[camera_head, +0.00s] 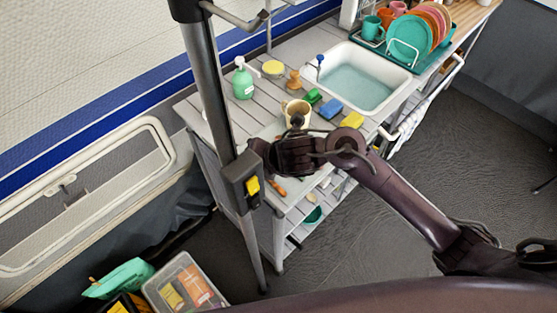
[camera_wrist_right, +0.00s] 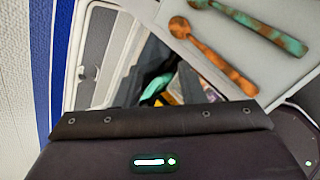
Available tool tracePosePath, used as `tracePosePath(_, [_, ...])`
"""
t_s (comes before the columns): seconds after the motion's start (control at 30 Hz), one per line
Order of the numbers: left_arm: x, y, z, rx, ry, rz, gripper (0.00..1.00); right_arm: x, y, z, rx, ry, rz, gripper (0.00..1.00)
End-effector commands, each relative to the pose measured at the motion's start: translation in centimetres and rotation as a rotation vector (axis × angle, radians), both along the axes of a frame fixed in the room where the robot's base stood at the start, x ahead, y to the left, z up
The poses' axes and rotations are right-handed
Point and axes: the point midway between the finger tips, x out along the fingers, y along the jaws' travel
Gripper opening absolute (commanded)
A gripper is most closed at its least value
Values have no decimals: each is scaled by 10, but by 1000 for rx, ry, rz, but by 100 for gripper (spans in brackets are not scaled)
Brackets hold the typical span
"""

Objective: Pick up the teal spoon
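In the right wrist view a mottled teal and orange spoon (camera_wrist_right: 285,40) lies at the upper right on a pale surface. Part of it is cut off by the top edge. A second, orange-brown spoon (camera_wrist_right: 215,60) lies beside it, to its left. In the head view my right gripper (camera_head: 262,152) is over the near end of the counter, and my wrist hides most of the surface there. A small orange piece (camera_head: 278,187) shows just below it. The fingers of my right gripper are not clear in either view. My left gripper is out of view.
The slatted counter (camera_head: 215,100) holds a green soap bottle (camera_head: 243,80), a beige mug (camera_head: 297,112), sponges (camera_head: 331,108) and a sink (camera_head: 362,80). A dish rack (camera_head: 408,40) stands at the far end. A dark pole (camera_head: 215,90) rises at the counter's left. Bins (camera_head: 183,285) stand on the floor.

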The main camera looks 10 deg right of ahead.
Motion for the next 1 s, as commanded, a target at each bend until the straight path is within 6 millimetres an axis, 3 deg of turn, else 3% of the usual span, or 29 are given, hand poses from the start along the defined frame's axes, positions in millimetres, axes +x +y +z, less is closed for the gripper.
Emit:
tracePosePath(0.1, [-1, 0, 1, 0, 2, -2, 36, 15, -21, -4, -266, -93, 368, 36])
tracePosePath(0.2, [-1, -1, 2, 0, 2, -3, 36, 20, -46, -8, -434, -117, 610, 36])
tracePosePath(0.37, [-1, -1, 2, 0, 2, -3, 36, 24, -81, -8, -587, -107, 845, 36])
tracePosePath(0.53, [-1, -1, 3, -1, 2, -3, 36, 25, -92, -14, -629, -96, 922, 36])
tracePosePath(1.0, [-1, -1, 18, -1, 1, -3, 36, 43, -75, -69, -627, -95, 921, 36])
